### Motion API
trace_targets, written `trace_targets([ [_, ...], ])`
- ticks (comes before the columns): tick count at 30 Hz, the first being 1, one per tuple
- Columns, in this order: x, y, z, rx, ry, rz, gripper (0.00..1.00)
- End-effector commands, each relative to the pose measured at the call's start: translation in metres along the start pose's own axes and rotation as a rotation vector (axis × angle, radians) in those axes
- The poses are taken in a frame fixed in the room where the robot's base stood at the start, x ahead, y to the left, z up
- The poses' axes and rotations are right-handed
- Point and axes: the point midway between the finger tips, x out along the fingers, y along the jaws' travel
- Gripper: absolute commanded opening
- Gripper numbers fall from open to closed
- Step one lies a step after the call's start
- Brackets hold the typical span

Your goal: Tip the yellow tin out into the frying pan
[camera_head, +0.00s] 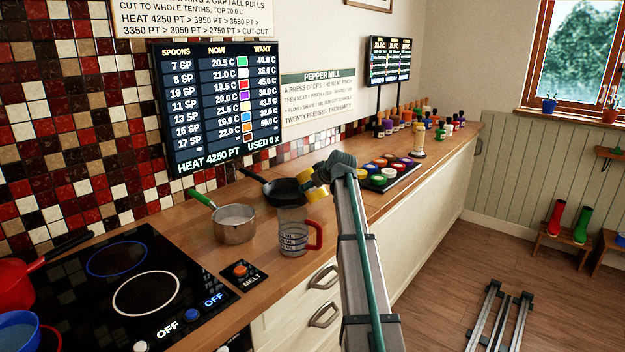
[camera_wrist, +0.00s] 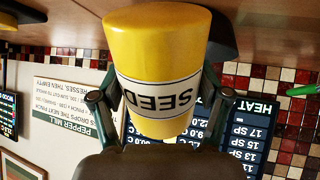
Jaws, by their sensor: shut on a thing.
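My gripper (camera_head: 318,183) is shut on the yellow tin (camera_head: 319,194), its fingers on either side. In the wrist view the tin (camera_wrist: 158,40) fills the middle, with a pale band lettered SEED; that picture is upside down. In the head view the tin looks tilted, held close by the right side of the black frying pan (camera_head: 284,192). Whether it is over the pan's rim I cannot tell. The pan rests on the counter, its handle toward the wall. The tin's mouth, its contents and the pan's inside cannot be made out.
A steel saucepan (camera_head: 234,229) and a measuring jug (camera_head: 293,238) with a red handle stand in front of the pan. A hob (camera_head: 120,285) is at left. A tray of coloured pots (camera_head: 388,178) lies beyond my arm. Screens hang on the wall behind.

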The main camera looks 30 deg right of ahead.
Motion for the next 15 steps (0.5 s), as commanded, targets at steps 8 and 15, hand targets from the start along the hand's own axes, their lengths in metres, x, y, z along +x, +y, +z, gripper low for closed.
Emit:
trace_targets([
  [8,-0.0024,0.0009,-0.0033,-0.015,-0.057,-0.001,0.17],
  [15,-0.0035,0.0015,-0.0036,-0.029,-0.109,0.0,0.17],
])
